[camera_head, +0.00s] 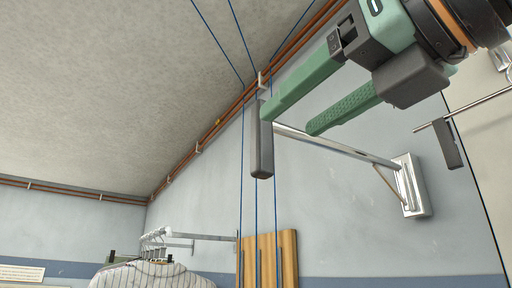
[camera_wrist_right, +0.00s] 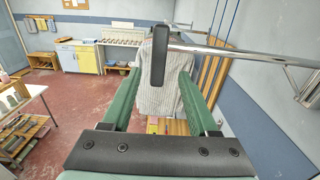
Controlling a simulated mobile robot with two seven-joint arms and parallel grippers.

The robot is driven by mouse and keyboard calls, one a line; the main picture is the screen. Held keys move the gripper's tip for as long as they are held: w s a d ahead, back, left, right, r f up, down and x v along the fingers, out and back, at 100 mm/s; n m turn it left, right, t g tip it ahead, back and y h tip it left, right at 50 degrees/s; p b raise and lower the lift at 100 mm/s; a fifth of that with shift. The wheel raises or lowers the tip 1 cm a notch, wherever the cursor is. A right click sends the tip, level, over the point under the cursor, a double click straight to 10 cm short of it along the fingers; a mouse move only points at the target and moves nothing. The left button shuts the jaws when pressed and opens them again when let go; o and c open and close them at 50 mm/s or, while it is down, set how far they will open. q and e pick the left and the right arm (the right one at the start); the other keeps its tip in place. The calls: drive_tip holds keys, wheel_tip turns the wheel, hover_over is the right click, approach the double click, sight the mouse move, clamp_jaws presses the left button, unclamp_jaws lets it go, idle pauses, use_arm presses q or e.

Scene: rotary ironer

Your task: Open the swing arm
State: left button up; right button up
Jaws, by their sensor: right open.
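The swing arm (camera_head: 345,149) is a metal bar that runs from a wall bracket (camera_head: 410,187) out to a dark grey hanging handle (camera_head: 262,150) at its free end. In the right wrist view the handle (camera_wrist_right: 158,56) hangs upright, lined up between my fingers, and the bar (camera_wrist_right: 250,53) runs off to the right. My right gripper (camera_head: 288,122), with green fingers, is open and empty. In the head view one fingertip overlaps the upper part of the handle; whether it touches is not clear. My left gripper is not in view.
Another metal rod (camera_head: 480,104) with a dark handle (camera_head: 447,143) is at the right. Blue cords hang near the swing arm, by a wooden board (camera_head: 288,262). A striped shirt (camera_head: 150,275) hangs below. Copper pipes (camera_head: 228,113) run along the wall top. The wrist view shows cabinets (camera_wrist_right: 80,57) far off.

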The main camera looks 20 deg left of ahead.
sight(250, 150)
drive_tip(key=p+x, duration=0.3)
drive_tip(key=x, duration=0.6)
drive_tip(key=shift+w+a, duration=0.15)
drive_tip(key=shift+a, duration=0.15)
drive_tip(key=shift+w+a, duration=0.35)
drive_tip(key=shift+a, duration=0.1)
clamp_jaws()
idle(0.5)
